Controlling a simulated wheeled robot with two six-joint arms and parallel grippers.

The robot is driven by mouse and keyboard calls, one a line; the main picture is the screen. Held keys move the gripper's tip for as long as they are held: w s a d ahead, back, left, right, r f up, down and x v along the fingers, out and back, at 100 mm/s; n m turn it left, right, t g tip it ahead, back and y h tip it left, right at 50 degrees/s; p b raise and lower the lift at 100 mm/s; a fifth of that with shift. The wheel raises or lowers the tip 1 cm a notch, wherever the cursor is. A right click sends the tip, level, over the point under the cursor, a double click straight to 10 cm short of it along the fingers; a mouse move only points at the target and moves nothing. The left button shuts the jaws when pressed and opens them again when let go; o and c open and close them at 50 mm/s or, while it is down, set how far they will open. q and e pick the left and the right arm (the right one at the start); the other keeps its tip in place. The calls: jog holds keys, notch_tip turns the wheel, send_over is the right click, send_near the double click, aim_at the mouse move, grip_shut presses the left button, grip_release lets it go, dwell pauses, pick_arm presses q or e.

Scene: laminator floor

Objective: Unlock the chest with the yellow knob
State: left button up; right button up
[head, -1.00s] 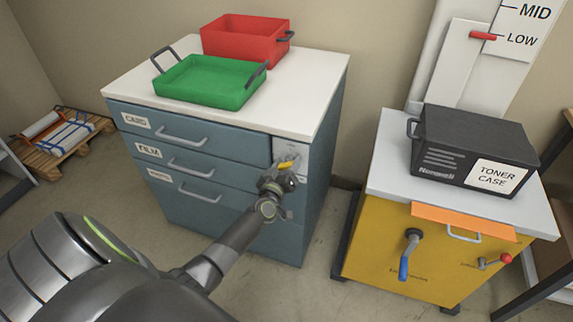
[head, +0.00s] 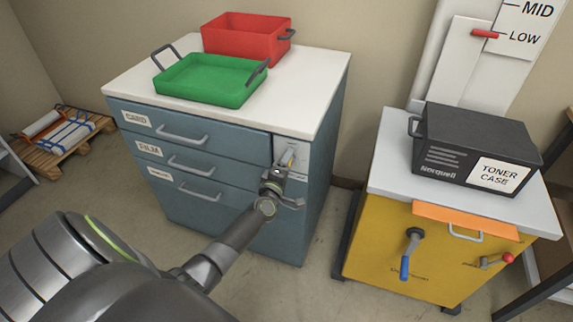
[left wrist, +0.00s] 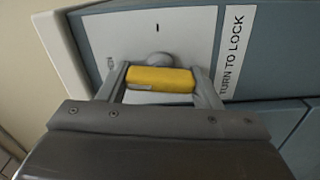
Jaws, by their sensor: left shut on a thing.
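The blue chest of drawers (head: 225,228) stands at centre-left in the head view. Its small yellow knob (head: 287,158) sits on a pale lock plate (head: 293,147) at the upper right of its front. My left gripper (head: 281,170) is shut on the knob. In the left wrist view its two fingers hold the ends of the yellow knob (left wrist: 160,79), in front of a round grey boss. A "TURN TO LOCK" label (left wrist: 236,52) runs beside it. The knob's long side now stands roughly upright on the chest. All drawers look closed. My right gripper is not in view.
A green tray (head: 210,84) and a red bin (head: 244,42) stand on the chest's white top. To the right, a yellow cabinet (head: 385,255) with a blue-handled crank carries a black toner case (head: 450,145). Bare floor lies between. A pallet (head: 62,143) lies far left.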

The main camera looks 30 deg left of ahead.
pick_arm(q)
jog(key=shift+f+n, duration=0.15)
jog(key=shift+n, duration=0.65)
jog(key=shift+o, duration=0.2)
jog(key=o, duration=1)
jog(key=shift+c, duration=0.2)
jog(key=shift+s+d, duration=0.1)
jog(key=shift+s, duration=0.45)
jog(key=v, duration=1.6)
jog(key=shift+s, duration=0.2)
